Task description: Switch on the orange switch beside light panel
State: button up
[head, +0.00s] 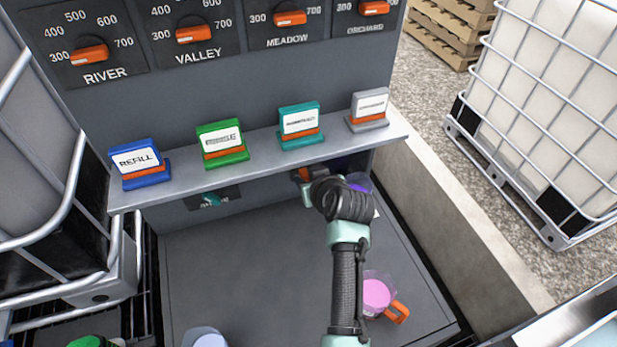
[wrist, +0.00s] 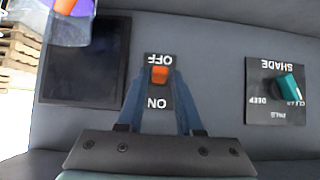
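The orange switch (wrist: 159,75) sits on a small black plate on the grey wall, in the wrist view, where the lettering appears upside down. Its orange lever is at the OFF end of the plate, apart from the ON mark. The dark light panel (wrist: 85,62) is left of it, showing no glow. My gripper (wrist: 159,88) is open, its two blue fingers on either side of the plate with nothing between them but the view of the switch. I cannot tell how near the fingertips are to the wall. In the head view my arm reaches under the shelf.
A teal SHADE knob (wrist: 290,86) is right of the switch in the wrist view. A cup with purple contents (head: 358,187) stands close beside my wrist. A pink-filled cup (head: 377,294) is nearer. The shelf (head: 255,163) with several label stands overhangs my arm.

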jog(key=shift+o, duration=1.1)
jog(key=v, duration=1.3)
jog(key=shift+b, duration=0.4)
jog(key=shift+f, duration=0.1)
